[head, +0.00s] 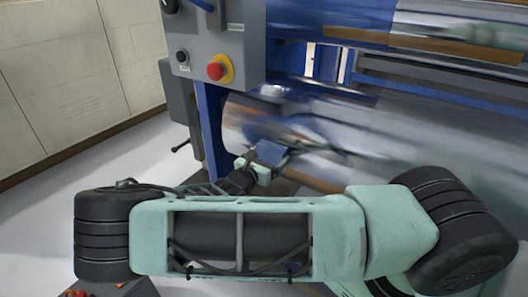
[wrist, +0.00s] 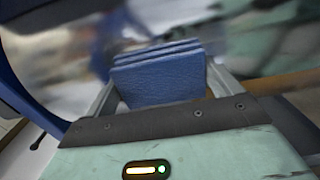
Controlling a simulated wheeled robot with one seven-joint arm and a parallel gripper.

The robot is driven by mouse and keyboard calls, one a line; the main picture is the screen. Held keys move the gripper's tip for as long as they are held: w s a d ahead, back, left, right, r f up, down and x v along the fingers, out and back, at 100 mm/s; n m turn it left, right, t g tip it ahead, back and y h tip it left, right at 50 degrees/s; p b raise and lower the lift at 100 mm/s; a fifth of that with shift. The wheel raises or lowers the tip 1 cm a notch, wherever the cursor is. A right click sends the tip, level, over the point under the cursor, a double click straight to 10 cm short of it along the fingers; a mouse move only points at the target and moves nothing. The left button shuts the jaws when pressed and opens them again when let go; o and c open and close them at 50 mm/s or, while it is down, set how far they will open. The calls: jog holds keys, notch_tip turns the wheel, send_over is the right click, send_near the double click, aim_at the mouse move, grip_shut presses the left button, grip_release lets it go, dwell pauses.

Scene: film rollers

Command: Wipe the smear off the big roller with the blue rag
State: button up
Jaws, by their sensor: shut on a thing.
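The big roller (head: 360,140) is a wide, shiny metal cylinder on the right of the head view, with blurred reflections on it. My gripper (head: 264,163) is beside the left part of the roller, close to its surface. It is shut on the blue rag (wrist: 158,78), which is folded in layers and stands between the fingers in the wrist view. The rag also shows in the head view (head: 272,150). I cannot tell whether the rag touches the roller. I cannot pick out the smear among the reflections.
A grey control box (head: 213,40) with a red button (head: 215,71) is on the blue machine frame (head: 212,125) left of the roller. A brown strip (head: 310,180) runs along below the roller. Open floor (head: 90,155) lies at the left, before a pale wall (head: 80,60).

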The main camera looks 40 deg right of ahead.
jog(key=shift+s+d+p, duration=0.3)
jog(key=shift+s+p, duration=0.2)
jog(key=shift+s, duration=0.45)
jog(key=shift+r, duration=0.1)
jog(key=shift+w+d+p, duration=0.1)
jog(key=shift+d+p, duration=0.05)
jog(key=shift+p, duration=0.2)
jog(key=shift+w+a+b, duration=0.15)
jog(key=shift+w+a, duration=0.05)
jog(key=shift+w, duration=0.55)
jog(key=shift+w+a+b, duration=0.15)
jog(key=shift+w+a, duration=0.05)
jog(key=shift+w, duration=0.5)
jog(key=shift+w+a, duration=0.1)
jog(key=shift+w, duration=0.4)
jog(key=shift+c, duration=0.3)
jog(key=shift+p+v, duration=0.45)
jog(key=shift+v, duration=2.65)
jog(key=shift+p+v, duration=0.4)
jog(key=shift+v, duration=1.1)
